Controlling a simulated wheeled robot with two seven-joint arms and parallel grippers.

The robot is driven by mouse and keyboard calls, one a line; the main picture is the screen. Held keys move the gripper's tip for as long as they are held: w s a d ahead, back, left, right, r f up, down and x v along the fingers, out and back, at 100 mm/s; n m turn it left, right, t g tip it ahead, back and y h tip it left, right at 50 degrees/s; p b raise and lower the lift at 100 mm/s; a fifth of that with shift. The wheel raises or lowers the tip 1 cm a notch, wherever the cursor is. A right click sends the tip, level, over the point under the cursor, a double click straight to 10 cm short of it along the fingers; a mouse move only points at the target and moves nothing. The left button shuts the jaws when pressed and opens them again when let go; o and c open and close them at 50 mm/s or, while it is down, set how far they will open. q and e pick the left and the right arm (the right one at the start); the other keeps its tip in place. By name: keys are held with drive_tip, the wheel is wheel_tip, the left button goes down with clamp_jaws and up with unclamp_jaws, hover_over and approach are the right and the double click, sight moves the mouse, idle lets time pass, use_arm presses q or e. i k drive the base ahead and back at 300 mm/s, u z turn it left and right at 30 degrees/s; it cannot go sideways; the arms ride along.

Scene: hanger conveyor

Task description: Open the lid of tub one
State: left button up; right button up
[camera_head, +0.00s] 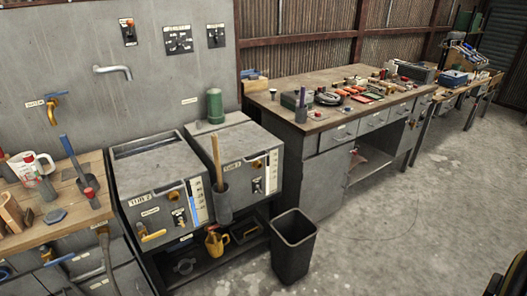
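Two grey metal tubs stand side by side against the wall in the head view. The left tub (163,215) has a label that seems to read "TUB 2". The right tub (265,172) has a label too small to read surely, perhaps "TUB 1". A yellow-handled tap (153,236) is on the left tub. Neither of my grippers can be made out.
A holder with a wooden handle (217,165) stands at the tubs' front, between them. A green cylinder (214,106) stands behind the right lid. A black bin (293,248) is on the floor. Cluttered workbenches flank the tubs.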

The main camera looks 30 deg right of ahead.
sight(236, 143)
drive_tip(key=z, duration=0.9)
drive_tip(key=i, duration=1.35)
drive_tip(key=u, duration=0.3)
